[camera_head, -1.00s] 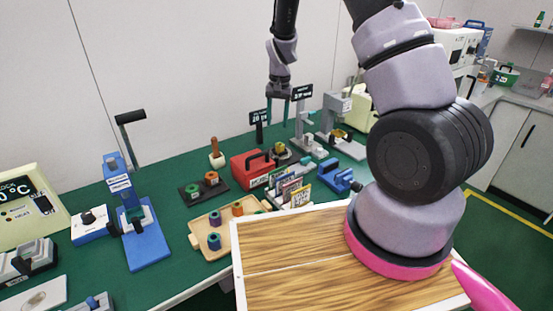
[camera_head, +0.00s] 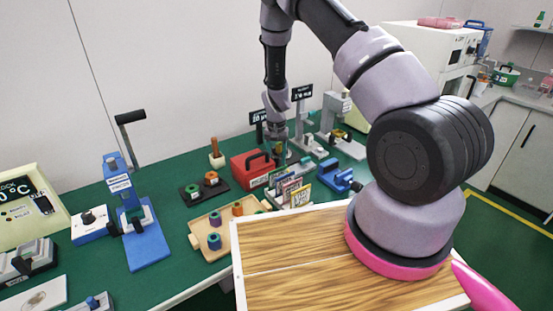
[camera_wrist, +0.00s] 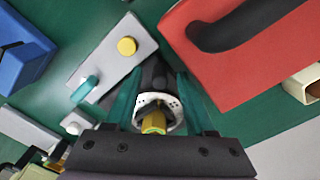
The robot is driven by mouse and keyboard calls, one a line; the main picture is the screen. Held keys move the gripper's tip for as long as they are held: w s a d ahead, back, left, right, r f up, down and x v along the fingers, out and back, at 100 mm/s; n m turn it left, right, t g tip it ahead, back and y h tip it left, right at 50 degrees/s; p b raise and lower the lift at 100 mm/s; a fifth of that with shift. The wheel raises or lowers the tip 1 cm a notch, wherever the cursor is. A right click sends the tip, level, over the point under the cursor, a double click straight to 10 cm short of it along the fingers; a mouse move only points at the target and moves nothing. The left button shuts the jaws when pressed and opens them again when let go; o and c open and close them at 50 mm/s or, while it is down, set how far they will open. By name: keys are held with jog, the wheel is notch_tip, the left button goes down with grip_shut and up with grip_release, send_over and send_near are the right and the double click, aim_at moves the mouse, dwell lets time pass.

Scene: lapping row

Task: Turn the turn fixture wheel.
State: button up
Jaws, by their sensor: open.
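My gripper (camera_wrist: 157,75) points down, with its two teal fingers apart. Between them in the wrist view is a small round fixture with a pale ring (camera_wrist: 174,103), a yellow block at its near side and a dark part behind. I take it for the turn fixture wheel, but cannot tell for sure. The fingers stand on either side of it; whether they touch it is unclear. In the head view my gripper (camera_head: 281,150) is low behind the red box and hides most of that fixture.
A red box with a black handle (camera_head: 252,166) stands close beside the gripper, large in the wrist view (camera_wrist: 230,55). A grey plate with a yellow knob (camera_wrist: 127,47) lies on the other side. A blue fixture (camera_head: 335,175) and upright cards (camera_head: 298,194) are near.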

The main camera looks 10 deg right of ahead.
jog(key=shift+f, duration=0.3)
grip_shut()
dwell(1.3)
